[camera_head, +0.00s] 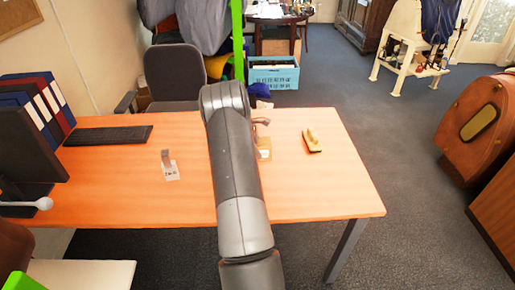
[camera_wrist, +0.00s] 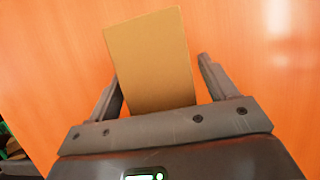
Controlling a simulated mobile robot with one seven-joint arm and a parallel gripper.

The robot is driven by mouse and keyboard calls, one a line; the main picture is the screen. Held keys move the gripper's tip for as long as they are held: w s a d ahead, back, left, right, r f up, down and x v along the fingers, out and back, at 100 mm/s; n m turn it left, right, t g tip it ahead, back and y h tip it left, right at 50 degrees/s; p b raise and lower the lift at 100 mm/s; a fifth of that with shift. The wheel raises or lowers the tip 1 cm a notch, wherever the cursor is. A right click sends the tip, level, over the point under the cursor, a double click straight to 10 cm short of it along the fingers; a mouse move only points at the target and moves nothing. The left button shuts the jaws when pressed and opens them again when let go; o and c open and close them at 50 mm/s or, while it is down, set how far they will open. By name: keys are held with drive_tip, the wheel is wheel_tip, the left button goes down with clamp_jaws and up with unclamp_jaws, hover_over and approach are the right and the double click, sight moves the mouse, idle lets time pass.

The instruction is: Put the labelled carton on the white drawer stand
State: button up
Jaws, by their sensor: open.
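A brown carton (camera_head: 264,143) stands on the orange desk just right of my forearm, partly hidden by it. A paler patch shows low on its near side, too small to read. In the wrist view the carton's plain tan face (camera_wrist: 152,60) lies between the fingers of my gripper (camera_wrist: 160,68), with a gap on the right. My gripper is open; in the head view it is mostly hidden behind my arm. A pale flat top (camera_head: 82,275) at the lower left may be the white drawer stand; no drawers show.
On the desk (camera_head: 330,190) are a wooden-backed brush (camera_head: 312,141), a small upright piece on a labelled base (camera_head: 170,166), a keyboard (camera_head: 108,135), binders (camera_head: 45,100) and a monitor (camera_head: 25,150). An office chair (camera_head: 175,75) stands behind. The desk's front right is clear.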

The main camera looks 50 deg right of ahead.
drive_tip(key=v, duration=1.1)
drive_tip(key=shift+a+r, duration=0.1)
drive_tip(key=shift+r, duration=0.15)
drive_tip(key=s+a+r+m+t, duration=0.2)
drive_tip(key=a+r, duration=0.8)
drive_tip(key=a, duration=0.4)
drive_tip(key=s+a+r+m+t, duration=0.2)
drive_tip(key=s+a+r+t, duration=0.1)
drive_tip(key=a+r, duration=0.85)
drive_tip(key=s+a+r+m+t+y, duration=0.1)
drive_tip(key=s+a+m+t, duration=0.1)
drive_tip(key=s+a, duration=0.8)
drive_tip(key=a, duration=0.4)
drive_tip(key=shift+a+r+m+y, duration=0.35)
drive_tip(key=shift+a+m+y, duration=0.05)
drive_tip(key=shift+o, duration=0.2)
drive_tip(key=s+a+f+m+t+y, duration=0.1)
drive_tip(key=s+a+f+m, duration=0.1)
drive_tip(key=s+a, duration=0.5)
drive_tip(key=s, duration=0.3)
drive_tip(key=shift+s+a+f+t, duration=0.25)
drive_tip(key=shift+s+f+t, duration=0.1)
drive_tip(key=shift+f+t, duration=0.05)
drive_tip(key=shift+o, duration=0.2)
drive_tip(key=shift+s+a+f, duration=0.1)
drive_tip(key=shift+s+f, duration=0.05)
drive_tip(key=shift+s, duration=0.05)
